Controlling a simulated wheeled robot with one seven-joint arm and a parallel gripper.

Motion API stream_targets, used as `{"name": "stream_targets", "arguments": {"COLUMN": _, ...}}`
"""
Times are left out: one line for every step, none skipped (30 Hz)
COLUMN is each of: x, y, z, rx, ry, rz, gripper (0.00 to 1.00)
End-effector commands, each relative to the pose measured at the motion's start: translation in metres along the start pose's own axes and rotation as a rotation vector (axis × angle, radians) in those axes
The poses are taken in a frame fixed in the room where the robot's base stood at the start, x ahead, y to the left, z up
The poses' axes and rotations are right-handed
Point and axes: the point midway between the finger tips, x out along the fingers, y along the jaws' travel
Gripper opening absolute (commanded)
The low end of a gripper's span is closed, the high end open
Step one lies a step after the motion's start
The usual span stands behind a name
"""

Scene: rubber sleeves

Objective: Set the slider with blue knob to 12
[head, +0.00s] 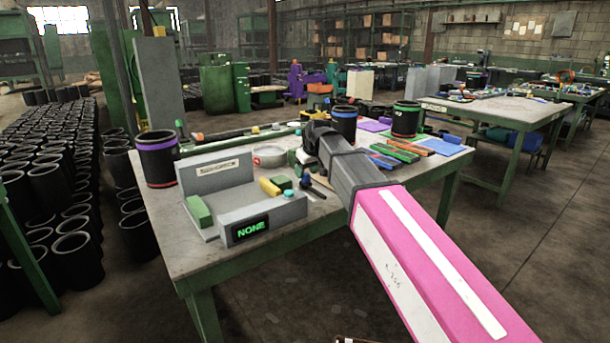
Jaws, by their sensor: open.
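A grey device (268,213) stands at the near left of the green-legged table, with a green-lit display (250,229) reading "NONE". A small light-blue knob (288,193) sits on its top near the right end. A small dark-blue piece (306,182) lies just right of the device; I cannot tell whether it is a knob. No slider track or scale can be made out. My gripper (312,138) is at the end of my pink and white arm, over the table behind and right of the device. It is open, its fingers are mostly hidden, and nothing shows in it.
A black sleeve with a purple band (158,158) stands at the table's left. Blue-banded (343,122) and green-banded (406,119) sleeves stand at the back. Coloured bars (402,150) lie right of my arm. Many black sleeves (60,180) fill the left floor; the right floor is clear.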

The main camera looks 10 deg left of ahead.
Motion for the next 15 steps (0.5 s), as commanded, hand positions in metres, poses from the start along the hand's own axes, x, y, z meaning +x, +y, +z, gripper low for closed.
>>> {"name": "stream_targets", "arguments": {"x": -0.01, "y": 0.0, "z": 0.0, "rx": 0.0, "ry": 0.002, "rz": 0.001, "gripper": 0.53}}
{"name": "stream_targets", "arguments": {"x": -0.015, "y": 0.0, "z": 0.0, "rx": 0.0, "ry": 0.003, "rz": 0.001, "gripper": 0.53}}
{"name": "stream_targets", "arguments": {"x": -0.022, "y": 0.0, "z": 0.0, "rx": 0.0, "ry": 0.003, "rz": 0.001, "gripper": 0.53}}
{"name": "stream_targets", "arguments": {"x": -0.028, "y": 0.0, "z": 0.0, "rx": 0.0, "ry": 0.003, "rz": 0.001, "gripper": 0.53}}
{"name": "stream_targets", "arguments": {"x": -0.033, "y": 0.0, "z": 0.0, "rx": 0.0, "ry": 0.003, "rz": 0.001, "gripper": 0.53}}
{"name": "stream_targets", "arguments": {"x": -0.04, "y": 0.0, "z": 0.0, "rx": 0.0, "ry": 0.003, "rz": 0.001, "gripper": 0.53}}
{"name": "stream_targets", "arguments": {"x": -0.044, "y": 0.0, "z": 0.0, "rx": 0.0, "ry": 0.003, "rz": 0.001, "gripper": 0.53}}
{"name": "stream_targets", "arguments": {"x": -0.049, "y": 0.0, "z": 0.0, "rx": 0.0, "ry": 0.003, "rz": 0.0, "gripper": 0.53}}
{"name": "stream_targets", "arguments": {"x": -0.056, "y": 0.0, "z": 0.0, "rx": 0.0, "ry": 0.003, "rz": 0.0, "gripper": 0.53}}
{"name": "stream_targets", "arguments": {"x": -0.06, "y": 0.0, "z": 0.0, "rx": 0.0, "ry": 0.003, "rz": 0.0, "gripper": 0.53}}
{"name": "stream_targets", "arguments": {"x": -0.064, "y": 0.0, "z": 0.0, "rx": 0.0, "ry": 0.003, "rz": 0.0, "gripper": 0.53}}
{"name": "stream_targets", "arguments": {"x": -0.068, "y": 0.0, "z": -0.001, "rx": 0.0, "ry": 0.003, "rz": 0.0, "gripper": 0.53}}
{"name": "stream_targets", "arguments": {"x": -0.071, "y": 0.0, "z": -0.001, "rx": 0.0, "ry": 0.003, "rz": 0.0, "gripper": 0.53}}
{"name": "stream_targets", "arguments": {"x": -0.074, "y": 0.0, "z": -0.001, "rx": 0.0, "ry": 0.003, "rz": 0.0, "gripper": 0.53}}
{"name": "stream_targets", "arguments": {"x": -0.078, "y": 0.0, "z": -0.001, "rx": 0.0, "ry": 0.002, "rz": 0.0, "gripper": 0.53}}
